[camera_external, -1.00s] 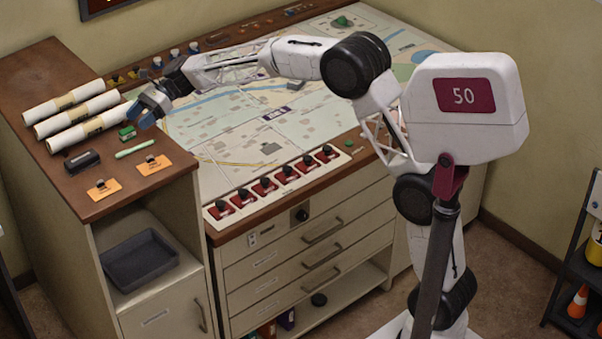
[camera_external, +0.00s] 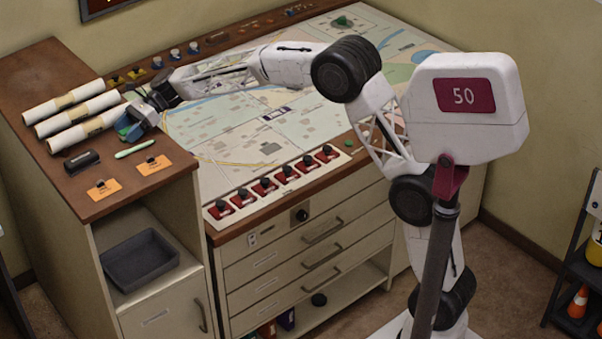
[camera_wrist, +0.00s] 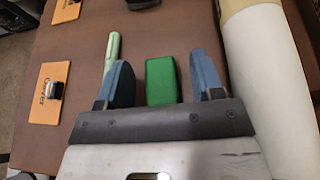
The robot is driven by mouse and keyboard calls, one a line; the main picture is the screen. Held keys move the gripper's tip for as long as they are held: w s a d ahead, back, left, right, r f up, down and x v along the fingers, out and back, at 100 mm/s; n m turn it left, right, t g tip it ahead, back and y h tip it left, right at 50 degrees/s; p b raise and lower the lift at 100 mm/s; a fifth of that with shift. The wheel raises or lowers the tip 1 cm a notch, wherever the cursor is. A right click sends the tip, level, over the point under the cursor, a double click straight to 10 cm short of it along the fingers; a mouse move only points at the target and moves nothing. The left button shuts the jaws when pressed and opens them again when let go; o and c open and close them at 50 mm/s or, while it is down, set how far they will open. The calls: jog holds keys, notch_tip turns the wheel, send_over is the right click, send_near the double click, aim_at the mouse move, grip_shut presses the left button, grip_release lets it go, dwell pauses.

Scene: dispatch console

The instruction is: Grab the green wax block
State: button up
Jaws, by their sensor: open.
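The green wax block (camera_wrist: 161,80) lies on the brown cabinet top, between the two blue fingers of my gripper (camera_wrist: 165,80) in the wrist view. A gap shows on each side of it, so the gripper is open around it without visible contact. In the external view my gripper (camera_external: 130,130) is low over the cabinet top beside the paper rolls, and only a bit of green shows at its fingers. The pale green stick (camera_wrist: 113,50) lies just left of the left finger in the wrist view.
Several white paper rolls (camera_external: 88,114) lie close by; one roll (camera_wrist: 262,75) is right of the right finger in the wrist view. A black eraser-like object (camera_external: 82,161) and orange cards with black clips (camera_external: 104,189) lie in front. The map table (camera_external: 270,130) adjoins on the right.

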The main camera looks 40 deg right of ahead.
aim_at(127, 130)
jog(key=shift+c, duration=0.4)
jog(key=c, duration=0.9)
jog(key=shift+r, duration=0.1)
jog(key=shift+r, duration=1.8)
jog(key=s+d, duration=0.2)
jog(key=s, duration=0.2)
jog(key=s+d, duration=0.2)
jog(key=s, duration=0.3)
jog(key=s+d+r, duration=0.1)
jog(key=s+d, duration=0.2)
jog(key=s, duration=0.2)
jog(key=shift+s+r, duration=0.1)
jog(key=shift+s, duration=0.1)
